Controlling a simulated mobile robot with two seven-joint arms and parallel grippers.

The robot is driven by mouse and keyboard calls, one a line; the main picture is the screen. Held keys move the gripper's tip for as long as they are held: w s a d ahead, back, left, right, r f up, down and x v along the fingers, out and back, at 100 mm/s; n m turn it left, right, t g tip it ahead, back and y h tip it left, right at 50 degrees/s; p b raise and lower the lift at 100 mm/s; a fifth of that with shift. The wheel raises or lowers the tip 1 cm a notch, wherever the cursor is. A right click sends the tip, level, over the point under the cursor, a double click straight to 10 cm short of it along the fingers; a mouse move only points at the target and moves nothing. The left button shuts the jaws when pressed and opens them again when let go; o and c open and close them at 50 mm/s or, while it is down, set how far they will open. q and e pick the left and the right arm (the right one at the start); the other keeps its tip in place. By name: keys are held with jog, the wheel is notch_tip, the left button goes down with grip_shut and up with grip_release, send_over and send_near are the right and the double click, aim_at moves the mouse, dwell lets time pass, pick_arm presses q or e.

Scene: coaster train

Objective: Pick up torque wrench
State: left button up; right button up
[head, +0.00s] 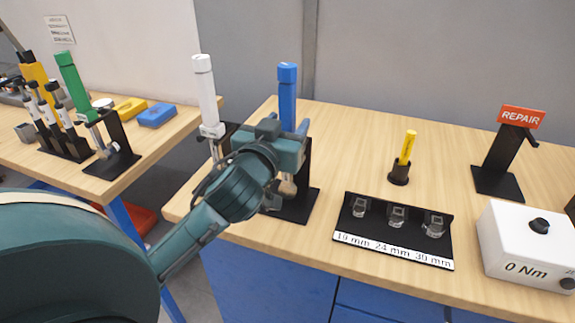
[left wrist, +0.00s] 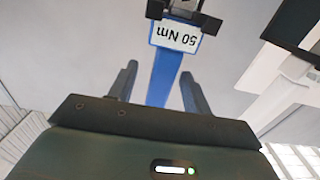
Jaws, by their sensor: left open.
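A blue torque wrench (head: 287,98) stands upright in a black stand (head: 300,205) near the left end of the workbench. In the left wrist view the blue wrench (left wrist: 163,80) with a "50 Nm" label lies between the two spread fingers of my left gripper (left wrist: 160,80). The fingers look apart from it. A white torque wrench (head: 206,90) stands just left of it. My right gripper is not in view.
A socket tray (head: 390,255), a yellow pen (head: 408,146) in a holder, a REPAIR sign (head: 521,117) and a white 0 Nm box (head: 515,235) stand to the right. A second table at left holds a green-handled wrench (head: 73,82). The back of the bench is clear.

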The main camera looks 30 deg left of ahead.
pick_arm(q)
jog(key=x, duration=0.3)
jog(key=shift+w+a+r, duration=0.1)
jog(key=shift+w+a, duration=0.05)
jog(key=shift+c, duration=0.2)
grip_shut()
dwell(0.9)
jog(key=shift+r, duration=0.1)
